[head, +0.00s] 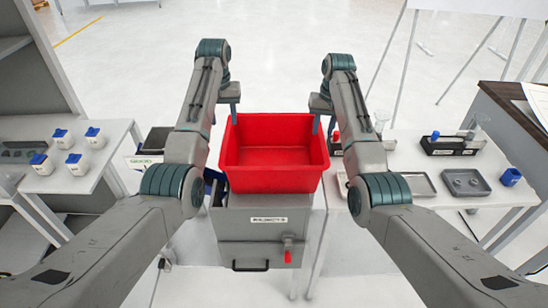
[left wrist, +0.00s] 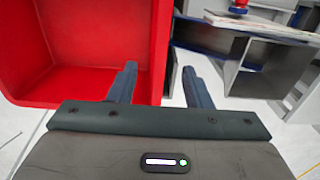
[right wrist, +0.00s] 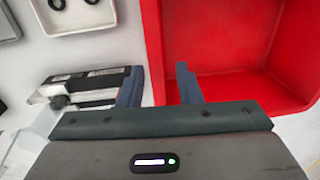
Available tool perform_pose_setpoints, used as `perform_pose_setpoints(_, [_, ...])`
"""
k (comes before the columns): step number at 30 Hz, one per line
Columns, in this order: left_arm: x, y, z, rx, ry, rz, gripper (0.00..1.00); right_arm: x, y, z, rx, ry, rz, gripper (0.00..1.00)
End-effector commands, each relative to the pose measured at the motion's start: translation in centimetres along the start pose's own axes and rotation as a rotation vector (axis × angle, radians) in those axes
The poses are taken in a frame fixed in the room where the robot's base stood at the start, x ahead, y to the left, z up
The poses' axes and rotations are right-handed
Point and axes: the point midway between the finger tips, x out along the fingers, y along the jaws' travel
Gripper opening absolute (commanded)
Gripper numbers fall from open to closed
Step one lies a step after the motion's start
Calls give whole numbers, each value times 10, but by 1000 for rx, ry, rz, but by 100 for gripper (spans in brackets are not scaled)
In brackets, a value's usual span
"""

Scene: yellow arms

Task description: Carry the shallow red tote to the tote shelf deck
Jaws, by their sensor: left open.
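The shallow red tote (head: 270,182) is in the middle of the head view, empty, above the grey cabinet (head: 262,222); contact beneath it is hidden. My left gripper (head: 233,108) is at its far left side. In the left wrist view my left gripper (left wrist: 160,85) is open, one finger over the tote's red inside (left wrist: 95,40) and one outside its wall. My right gripper (head: 322,115) is at the far right side. In the right wrist view my right gripper (right wrist: 160,85) has its fingers either side of the tote's wall (right wrist: 153,40), closer together; a grip is unclear.
A left table (head: 60,185) holds several white bottles with blue caps (head: 78,164). A right table (head: 440,210) holds trays (head: 466,182) and a black rack (head: 452,146). A grey shelf unit (head: 40,70) stands far left. The floor (head: 290,30) beyond the tote is clear.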

Motion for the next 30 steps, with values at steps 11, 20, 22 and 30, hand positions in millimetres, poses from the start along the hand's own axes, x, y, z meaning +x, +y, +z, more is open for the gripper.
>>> perform_pose_setpoints(11, [68,0,1,0,-4,-1,45,68,0,1,0,-3,0,31])
perform_pose_setpoints(20, [92,0,1,0,-2,-1,45,92,0,0,-1,-1,0,31])
perform_pose_setpoints(22, [93,0,0,0,-1,0,45,93,0,0,-1,0,0,31])
perform_pose_setpoints(30, [93,0,0,0,-1,0,35,92,0,0,-1,0,0,22])
